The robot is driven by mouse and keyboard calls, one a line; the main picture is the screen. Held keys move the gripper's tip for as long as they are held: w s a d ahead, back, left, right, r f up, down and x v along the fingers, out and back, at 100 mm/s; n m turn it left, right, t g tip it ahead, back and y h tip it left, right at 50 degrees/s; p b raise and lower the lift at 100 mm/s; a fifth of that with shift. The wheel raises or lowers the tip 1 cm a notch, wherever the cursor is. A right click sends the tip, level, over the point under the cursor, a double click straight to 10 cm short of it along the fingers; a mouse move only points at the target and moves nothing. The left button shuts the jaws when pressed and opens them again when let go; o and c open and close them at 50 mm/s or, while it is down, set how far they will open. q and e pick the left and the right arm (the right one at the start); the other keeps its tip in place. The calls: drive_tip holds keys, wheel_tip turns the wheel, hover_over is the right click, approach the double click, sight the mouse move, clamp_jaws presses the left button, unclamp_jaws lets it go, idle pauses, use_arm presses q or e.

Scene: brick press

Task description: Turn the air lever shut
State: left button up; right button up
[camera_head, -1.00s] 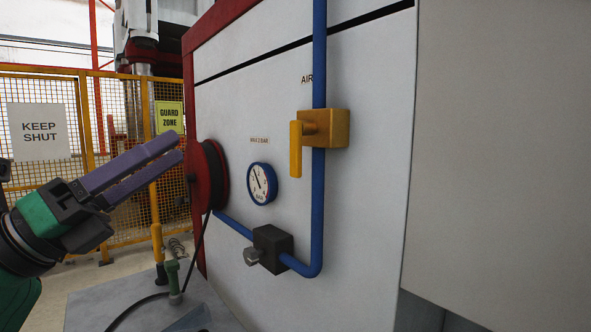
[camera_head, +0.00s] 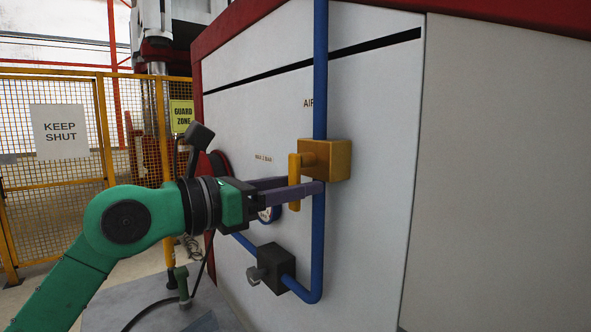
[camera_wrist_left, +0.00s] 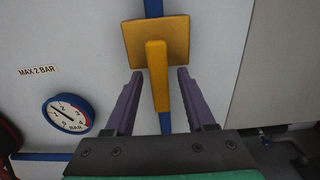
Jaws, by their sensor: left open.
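The yellow air lever (camera_head: 294,181) hangs straight down from its yellow valve block (camera_head: 334,160) on the blue pipe, below the "AIR" label. My left gripper (camera_head: 302,186) is open, its two purple fingers reaching to the lever. In the left wrist view the lever (camera_wrist_left: 157,78) stands between the two fingers (camera_wrist_left: 156,82), with a gap on each side, and the valve block (camera_wrist_left: 172,40) lies just beyond the fingertips. The fingers do not visibly touch the lever. My right gripper is not in view.
A blue-rimmed gauge (camera_wrist_left: 68,114) is on the panel, partly hidden by my gripper in the head view. Below is a black fitting (camera_head: 275,268) on the blue pipe (camera_head: 319,235). A red hose reel (camera_head: 217,165) and yellow fence (camera_head: 50,185) stand left.

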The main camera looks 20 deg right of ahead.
use_arm(q)
drive_tip(key=shift+f, duration=0.1)
drive_tip(key=shift+d, duration=0.1)
clamp_jaws()
idle(1.3)
